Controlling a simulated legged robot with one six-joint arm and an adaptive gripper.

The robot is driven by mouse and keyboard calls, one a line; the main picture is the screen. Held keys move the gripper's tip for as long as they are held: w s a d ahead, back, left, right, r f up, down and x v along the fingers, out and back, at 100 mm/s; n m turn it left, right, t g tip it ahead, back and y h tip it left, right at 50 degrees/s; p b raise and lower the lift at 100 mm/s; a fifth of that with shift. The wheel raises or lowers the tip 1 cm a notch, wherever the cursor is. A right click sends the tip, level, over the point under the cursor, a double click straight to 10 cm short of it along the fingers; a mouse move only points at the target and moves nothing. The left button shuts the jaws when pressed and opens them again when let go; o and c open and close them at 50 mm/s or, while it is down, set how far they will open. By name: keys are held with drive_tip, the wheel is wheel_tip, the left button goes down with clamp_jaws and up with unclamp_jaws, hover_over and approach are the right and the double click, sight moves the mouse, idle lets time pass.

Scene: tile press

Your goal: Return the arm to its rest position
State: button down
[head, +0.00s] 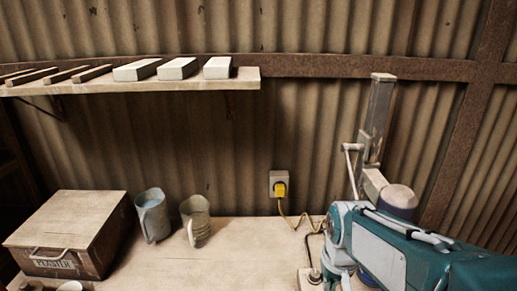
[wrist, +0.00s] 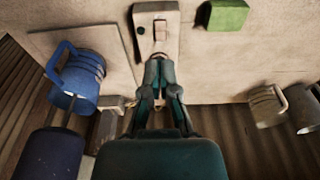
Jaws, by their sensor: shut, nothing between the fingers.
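My gripper (wrist: 160,66) shows in the wrist view, its dark teal fingers closed together with nothing visible between them. Its tips are in front of a pale box with a black button (wrist: 141,29); I cannot tell whether they touch it. In the head view my teal arm reaches in from the lower right, folded at a joint over the table. My fingers cannot be made out clearly there. The press column (head: 377,115) with its lever stands behind my arm, its lower part hidden by it.
A plaster box (head: 75,225), a blue-grey mug (head: 152,215) and a beige mug (head: 195,220) stand on the left of the table. A shelf (head: 160,84) holds white blocks. A yellow plug (head: 280,188) trails a cord. A green block (wrist: 228,15) lies beyond my gripper.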

drive_tip(key=s+r+t, duration=0.4)
drive_tip(key=s+r, duration=0.2)
drive_tip(key=s, duration=0.4)
drive_tip(key=shift+s, duration=0.25)
